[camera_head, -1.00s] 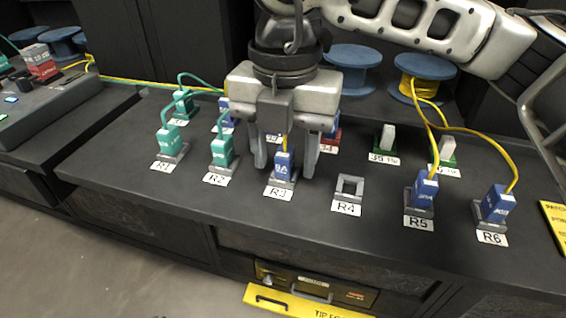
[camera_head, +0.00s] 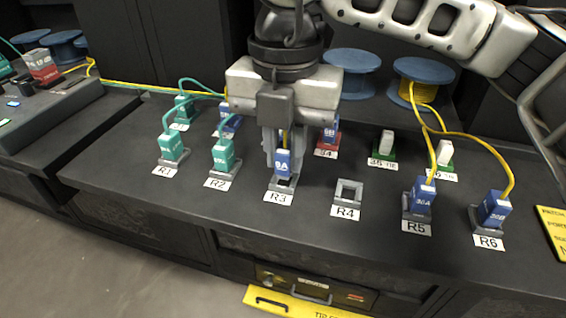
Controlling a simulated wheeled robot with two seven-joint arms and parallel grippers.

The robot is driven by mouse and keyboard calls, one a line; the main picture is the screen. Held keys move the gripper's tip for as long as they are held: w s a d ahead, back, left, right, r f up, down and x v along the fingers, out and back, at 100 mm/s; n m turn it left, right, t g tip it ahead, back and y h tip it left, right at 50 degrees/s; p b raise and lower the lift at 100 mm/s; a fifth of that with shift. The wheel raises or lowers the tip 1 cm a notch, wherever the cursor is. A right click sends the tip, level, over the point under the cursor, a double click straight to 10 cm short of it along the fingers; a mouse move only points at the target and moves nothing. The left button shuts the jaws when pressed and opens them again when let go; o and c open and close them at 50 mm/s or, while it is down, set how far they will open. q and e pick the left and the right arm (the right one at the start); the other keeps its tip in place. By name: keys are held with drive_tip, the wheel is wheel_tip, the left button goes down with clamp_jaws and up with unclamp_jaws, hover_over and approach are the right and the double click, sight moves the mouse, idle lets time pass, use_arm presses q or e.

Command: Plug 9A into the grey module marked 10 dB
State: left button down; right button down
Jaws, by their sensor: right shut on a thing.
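The blue plug 9A (camera_head: 283,163) is upright at the holder marked R3 (camera_head: 283,184), with a yellow cable rising from its top. My right gripper (camera_head: 283,150) points down and is shut on plug 9A. The plug looks slightly raised, and part of the holder shows beneath it; whether it is fully clear I cannot tell. At the far left, a small grey-and-red block (camera_head: 42,66) stands on a dark grey unit; its print seems to read 10 dB, but it is too small to be sure. My left gripper is out of view.
Teal plugs stand at R1 (camera_head: 171,147) and R2 (camera_head: 223,153). The holder at R4 (camera_head: 348,191) is empty. Blue plugs stand at R5 (camera_head: 421,195) and R6 (camera_head: 493,208). Behind are a red module (camera_head: 328,142), green modules (camera_head: 383,153) and blue spools (camera_head: 351,62).

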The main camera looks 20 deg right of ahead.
sight(285, 148)
drive_tip(key=shift+r+p, duration=1.25)
drive_tip(key=shift+r, duration=1.1)
